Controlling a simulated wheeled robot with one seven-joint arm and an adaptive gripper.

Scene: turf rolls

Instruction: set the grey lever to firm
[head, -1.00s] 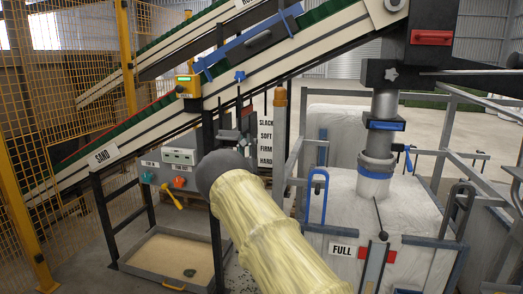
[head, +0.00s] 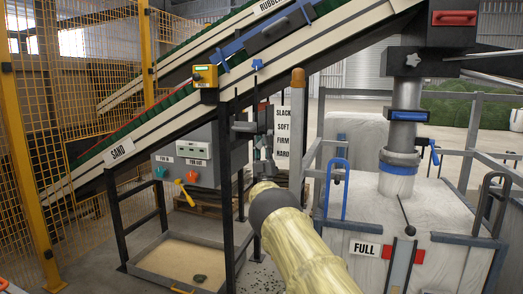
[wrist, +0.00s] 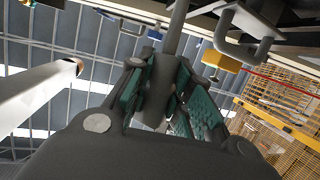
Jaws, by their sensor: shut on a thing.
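My gripper (head: 264,165) is beside the sand conveyor's frame, left of the label board (head: 283,130) that reads SLACK, SOFT, FIRM, HARD from top to bottom. In the wrist view, the green-padded fingers of my gripper (wrist: 165,95) are shut on the grey lever (wrist: 157,98), whose thin rod runs up out of the picture. In the head view the lever is small and hard to tell from the dark fittings around it. My gripper is near the height of the lower labels. I cannot tell which label the lever stands at.
A pale post with an orange cap (head: 297,90) stands right of the label board. The conveyor (head: 180,120) slopes above a control box (head: 188,155) and a sand tray (head: 180,262). A large white bag with a FULL sign (head: 366,249) stands at right.

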